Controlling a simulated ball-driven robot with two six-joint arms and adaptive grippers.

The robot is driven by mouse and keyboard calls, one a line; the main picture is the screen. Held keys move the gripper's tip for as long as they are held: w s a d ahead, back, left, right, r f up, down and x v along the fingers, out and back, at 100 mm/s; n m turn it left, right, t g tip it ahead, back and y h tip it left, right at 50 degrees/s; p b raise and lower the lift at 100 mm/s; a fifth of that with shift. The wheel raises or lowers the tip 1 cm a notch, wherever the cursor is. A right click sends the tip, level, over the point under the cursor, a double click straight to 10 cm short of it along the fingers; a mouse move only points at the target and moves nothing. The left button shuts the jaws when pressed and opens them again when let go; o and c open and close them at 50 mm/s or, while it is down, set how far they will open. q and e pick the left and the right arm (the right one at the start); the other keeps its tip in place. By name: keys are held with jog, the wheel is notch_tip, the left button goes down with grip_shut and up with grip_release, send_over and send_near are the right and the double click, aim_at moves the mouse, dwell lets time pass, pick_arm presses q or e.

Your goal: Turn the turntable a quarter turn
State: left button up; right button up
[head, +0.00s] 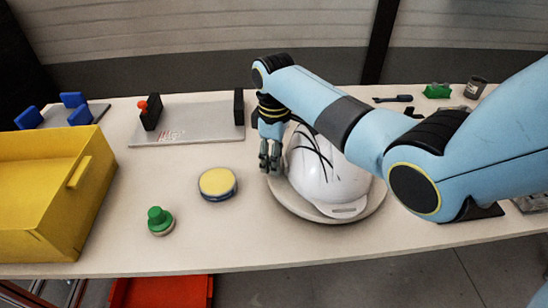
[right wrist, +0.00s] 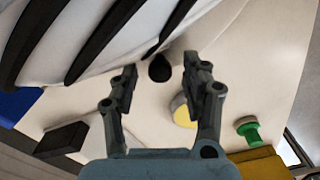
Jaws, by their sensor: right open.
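The turntable (head: 298,207) is a pale round disc on the table, right of centre in the head view. A white helmet shell (head: 318,180) with dark vent slots sits on it; the shell also fills the top left of the right wrist view (right wrist: 105,25). My right gripper (head: 270,160) points down at the turntable's left edge, beside the shell. In the right wrist view its fingers (right wrist: 160,78) are apart, with a small black knob (right wrist: 159,68) showing between the tips. I cannot tell whether they touch it. My left gripper is not in view.
A yellow bin (head: 50,190) stands at the left. A yellow-topped round pad (head: 217,183) and a green-knobbed piece (head: 159,221) lie left of the turntable. A grey plate with black end blocks (head: 190,125) lies behind. My right arm hides part of the table's right side.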

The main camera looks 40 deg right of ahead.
jog(key=shift+f, duration=0.15)
jog(key=shift+c, duration=0.2)
grip_shut()
